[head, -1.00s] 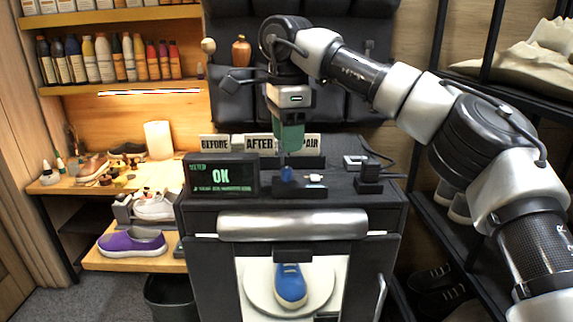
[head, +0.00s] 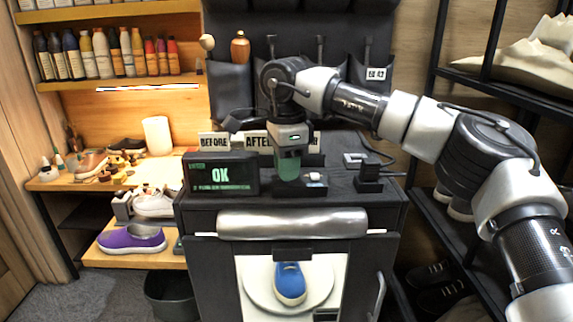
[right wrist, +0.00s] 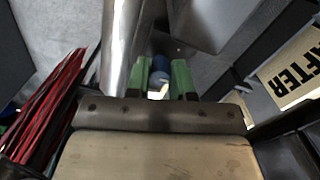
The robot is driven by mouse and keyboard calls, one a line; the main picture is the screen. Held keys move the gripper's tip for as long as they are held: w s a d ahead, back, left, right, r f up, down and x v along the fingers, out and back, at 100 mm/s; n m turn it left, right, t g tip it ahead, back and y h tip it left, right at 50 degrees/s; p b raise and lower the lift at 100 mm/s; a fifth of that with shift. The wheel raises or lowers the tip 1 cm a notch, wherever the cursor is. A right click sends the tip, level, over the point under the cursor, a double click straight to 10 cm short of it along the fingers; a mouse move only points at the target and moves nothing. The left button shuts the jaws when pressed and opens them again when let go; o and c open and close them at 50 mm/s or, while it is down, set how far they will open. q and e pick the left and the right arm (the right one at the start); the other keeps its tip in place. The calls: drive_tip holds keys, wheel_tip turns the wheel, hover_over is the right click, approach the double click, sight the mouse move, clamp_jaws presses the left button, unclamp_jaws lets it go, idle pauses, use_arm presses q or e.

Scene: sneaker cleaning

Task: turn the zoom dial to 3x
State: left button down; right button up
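The dark control box (head: 262,190) sits on the front of the black cabinet's top. The zoom dial, a blue knob (right wrist: 160,66), shows between the green fingertips in the right wrist view; in the head view my gripper hides it. My right gripper (head: 288,178) points down at the control box with its green fingers at dial height. In the right wrist view its fingers (right wrist: 164,76) stand apart, one on each side of the knob, with no clear sign of a squeeze. The dial's markings cannot be read. My left gripper is not in view.
BEFORE and AFTER signs (head: 214,142) stand behind. A small black block (head: 369,178) with a cable is at right. A blue sneaker (head: 290,283) sits on a white disc inside the cabinet.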

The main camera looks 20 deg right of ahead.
clamp_jaws()
drive_tip(key=shift+m, duration=0.3)
drive_tip(key=m, duration=0.4)
drive_tip(key=shift+r, duration=0.1)
drive_tip(key=m, duration=0.5)
drive_tip(key=shift+r+b, duration=0.1)
drive_tip(key=shift+b, duration=0.25)
drive_tip(key=o, duration=0.7)
unclamp_jaws()
drive_tip(key=shift+o, duration=0.2)
